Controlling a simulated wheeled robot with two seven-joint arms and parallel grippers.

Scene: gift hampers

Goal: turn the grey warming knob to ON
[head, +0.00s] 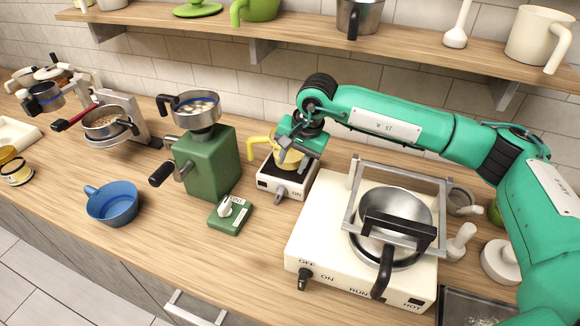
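A small white warmer (268,185) stands mid-counter, with a grey knob (281,192) on its front face. The knob points roughly down toward the front, between small dark marks too small to read. A yellow jug (288,158) stands on top of the warmer. My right gripper (303,143) is over the jug's right side, behind and above the knob and apart from it. Its fingertips are small and partly merged with the jug, so I cannot tell if they are open or touch it. My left gripper is not in view.
A white stove (318,232) with black knobs and a steel pan (392,215) stands to the right. A green grinder (207,163) and a small green switch box (231,216) stand to the left, with a blue cup (112,204) beyond. The counter in front of the warmer is clear.

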